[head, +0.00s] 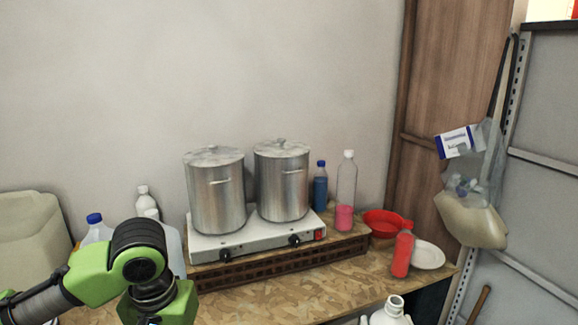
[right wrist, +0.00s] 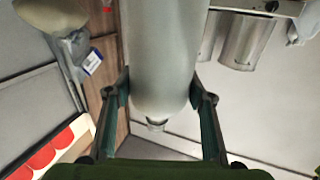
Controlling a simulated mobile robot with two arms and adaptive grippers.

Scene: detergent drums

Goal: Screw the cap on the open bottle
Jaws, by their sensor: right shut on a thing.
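A white bottle (head: 392,316) with an open, uncapped neck shows at the bottom edge of the head view, right of the middle. Its lower part is cut off. In the right wrist view, which is upside down, my right gripper (right wrist: 159,98) is shut on a pale grey-white bottle (right wrist: 163,60), one finger on each side. Its narrow neck points down in that picture, so it seems upright. It looks like the same bottle. My green left arm crosses the lower left of the head view; its gripper is out of frame. I see no loose cap.
A wooden worktop (head: 270,300) carries a hot plate (head: 255,240) with two steel pots (head: 215,195). Behind and beside stand a blue bottle (head: 320,190), a clear bottle with pink liquid (head: 345,215), a red bowl (head: 383,229), a red bottle (head: 402,255) and a white plate (head: 430,257).

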